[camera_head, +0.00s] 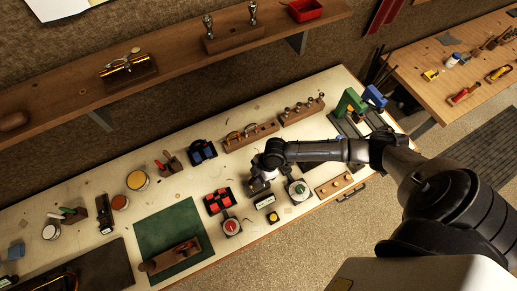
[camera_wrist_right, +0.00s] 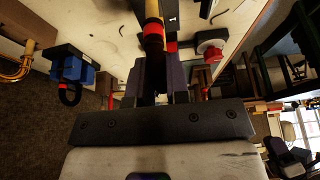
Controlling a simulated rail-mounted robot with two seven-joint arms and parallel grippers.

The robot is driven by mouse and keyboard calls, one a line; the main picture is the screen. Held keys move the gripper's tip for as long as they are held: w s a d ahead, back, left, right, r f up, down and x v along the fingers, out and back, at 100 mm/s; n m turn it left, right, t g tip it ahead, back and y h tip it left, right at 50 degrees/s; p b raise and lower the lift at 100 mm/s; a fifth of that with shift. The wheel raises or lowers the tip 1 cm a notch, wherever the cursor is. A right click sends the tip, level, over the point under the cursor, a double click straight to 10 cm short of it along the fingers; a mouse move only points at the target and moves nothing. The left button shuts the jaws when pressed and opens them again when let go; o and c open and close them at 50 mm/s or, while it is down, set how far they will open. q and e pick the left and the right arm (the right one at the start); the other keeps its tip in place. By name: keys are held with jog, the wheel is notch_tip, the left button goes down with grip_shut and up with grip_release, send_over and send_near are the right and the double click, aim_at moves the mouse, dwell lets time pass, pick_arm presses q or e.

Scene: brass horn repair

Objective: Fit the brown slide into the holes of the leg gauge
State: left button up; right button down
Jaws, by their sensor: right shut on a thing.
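My right gripper (camera_head: 258,185) is low over the middle of the bench in the head view. In the right wrist view my right gripper (camera_wrist_right: 160,75) is shut on a brass tube piece (camera_wrist_right: 152,10) with dark and red bands, taken to be the slide. The fingers hide much of it, and its brown marking is not clear. The leg gauge cannot be singled out with certainty. A wooden rack (camera_head: 233,143) with brass slides stands behind the gripper. My left gripper is not in view.
A black tray with red pieces (camera_head: 218,201) lies left of the gripper. A red button (camera_head: 231,227) and a green button (camera_head: 298,188) flank the front area. A blue block (camera_head: 203,152) stands behind; it also shows in the wrist view (camera_wrist_right: 72,70). A green mat (camera_head: 165,228) lies left.

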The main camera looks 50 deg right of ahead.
jog(key=shift+f+b, duration=0.4)
jog(key=shift+f, duration=0.15)
jog(key=shift+f+b, duration=0.8)
jog(key=shift+f, duration=0.3)
jog(key=c, duration=1)
grip_release()
jog(key=shift+b+v, duration=0.75)
jog(key=shift+v, duration=6.2)
jog(key=shift+w, duration=0.1)
